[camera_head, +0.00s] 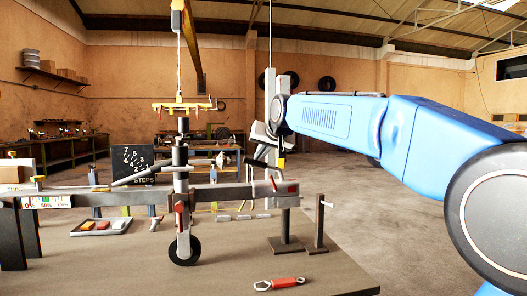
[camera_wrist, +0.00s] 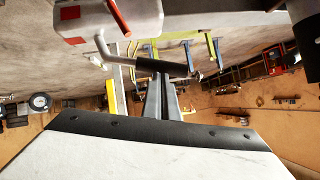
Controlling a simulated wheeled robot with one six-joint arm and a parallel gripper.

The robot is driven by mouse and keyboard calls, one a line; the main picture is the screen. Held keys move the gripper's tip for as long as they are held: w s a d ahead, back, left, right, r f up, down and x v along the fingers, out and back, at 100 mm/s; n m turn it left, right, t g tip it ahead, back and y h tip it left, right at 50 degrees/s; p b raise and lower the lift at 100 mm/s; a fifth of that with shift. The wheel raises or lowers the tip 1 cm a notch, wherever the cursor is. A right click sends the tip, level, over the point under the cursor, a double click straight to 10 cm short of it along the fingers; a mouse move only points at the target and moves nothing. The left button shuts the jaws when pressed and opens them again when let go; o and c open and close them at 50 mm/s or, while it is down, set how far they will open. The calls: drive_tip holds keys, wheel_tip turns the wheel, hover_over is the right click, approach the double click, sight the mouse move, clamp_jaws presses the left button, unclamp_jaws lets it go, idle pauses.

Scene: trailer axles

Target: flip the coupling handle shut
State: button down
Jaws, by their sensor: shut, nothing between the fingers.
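The coupling (camera_head: 286,188) is at the right end of the grey drawbar (camera_head: 232,191) in the head view. In the wrist view the pale coupling body (camera_wrist: 105,22) with red marks is at the upper left. Its handle is a bent light rod with a dark grip (camera_wrist: 160,67), lying across the picture. My gripper (camera_wrist: 163,84) is shut and empty, with its grey fingers just at the grip; I cannot tell whether they touch. In the head view my wrist hangs above the coupling end and the fingers are hard to make out.
A jockey wheel (camera_head: 184,249) stands under the drawbar. A dark post stand (camera_head: 319,225) is right of the coupling. A red-ended tool (camera_head: 280,284) lies on the front of the table, and a tray (camera_head: 102,227) sits at left. A hoist hook bar (camera_head: 183,105) hangs above the drawbar.

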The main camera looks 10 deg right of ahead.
sight(251, 163)
drive_tip(key=shift+a+f, duration=1.05)
drive_tip(key=shift+f, duration=0.15)
drive_tip(key=shift+a+f, duration=0.1)
drive_tip(key=shift+f, duration=0.25)
drive_tip(key=shift+s+r, duration=0.1)
drive_tip(key=shift+r, duration=0.4)
drive_tip(key=s+r, duration=0.9)
drive_tip(key=shift+d, duration=0.4)
